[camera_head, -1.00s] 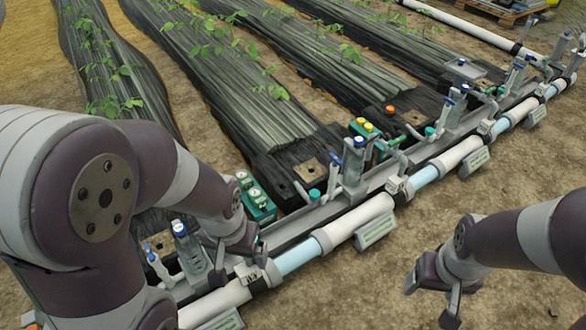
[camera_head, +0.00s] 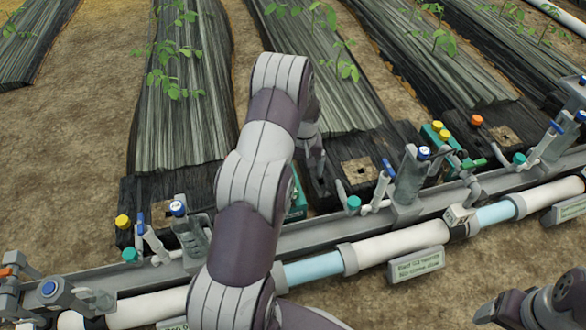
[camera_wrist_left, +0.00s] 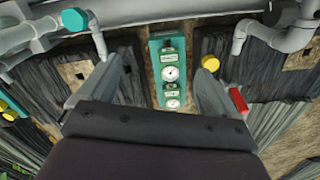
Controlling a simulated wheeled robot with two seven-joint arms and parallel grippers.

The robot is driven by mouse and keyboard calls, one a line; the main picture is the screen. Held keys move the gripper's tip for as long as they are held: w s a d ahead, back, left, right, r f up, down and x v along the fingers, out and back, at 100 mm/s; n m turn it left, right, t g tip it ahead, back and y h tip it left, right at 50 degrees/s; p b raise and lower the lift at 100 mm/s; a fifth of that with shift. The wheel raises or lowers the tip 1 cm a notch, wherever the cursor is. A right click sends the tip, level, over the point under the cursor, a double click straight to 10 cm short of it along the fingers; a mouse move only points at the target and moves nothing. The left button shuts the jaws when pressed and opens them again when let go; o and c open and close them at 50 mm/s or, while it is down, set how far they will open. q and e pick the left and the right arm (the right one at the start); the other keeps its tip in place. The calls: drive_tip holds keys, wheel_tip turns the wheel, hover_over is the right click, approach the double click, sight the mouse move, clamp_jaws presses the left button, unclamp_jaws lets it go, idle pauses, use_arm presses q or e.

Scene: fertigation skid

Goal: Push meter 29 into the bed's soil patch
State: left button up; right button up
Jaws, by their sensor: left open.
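In the left wrist view a teal holder (camera_wrist_left: 156,58) carries two meters with green faces and white round dials, one dial (camera_wrist_left: 171,73) nearer the pipe and one (camera_wrist_left: 172,103) nearer me. Their numbers are too small to read, so I cannot tell which is meter 29. My left gripper (camera_wrist_left: 165,78) is open, a finger on each side of the holder, gripping nothing. In the head view my left arm hides most of the holder (camera_head: 297,205); the gripper (camera_head: 317,165) is beside it. A tan soil patch (camera_head: 359,171) lies in the black bed to its right. My right gripper (camera_head: 497,311) is at bottom right.
The white pipe (camera_head: 400,240) with upright valves (camera_head: 411,175) runs across the beds' near end. Yellow caps (camera_head: 437,126) and an orange cap (camera_head: 476,119) stand at right, a yellow cap (camera_head: 122,221) at left. Bare soil lies between beds.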

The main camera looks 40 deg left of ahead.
use_arm(q)
drive_tip(key=w+a+f+n+b, duration=0.25)
drive_tip(key=w+a+f, duration=0.25)
drive_tip(key=a+f, duration=0.4)
drive_tip(key=shift+n, duration=0.45)
drive_tip(key=f+b, duration=0.2)
drive_tip(key=f, duration=0.2)
drive_tip(key=f+b, duration=0.3)
drive_tip(key=f, duration=0.1)
drive_tip(key=f+b, duration=0.2)
drive_tip(key=f, duration=0.2)
drive_tip(key=shift+s+d+f, duration=0.1)
drive_tip(key=shift+s+d, duration=0.1)
drive_tip(key=shift+d, duration=0.05)
use_arm(e)
wheel_tip(320, 180, down, 11)
drive_tip(key=shift+f, duration=0.15)
use_arm(q)
drive_tip(key=c, duration=1.1)
wheel_tip(320, 180, up, 11)
drive_tip(key=p, duration=0.8)
use_arm(e)
wheel_tip(320, 180, up, 8)
drive_tip(key=shift+r, duration=0.25)
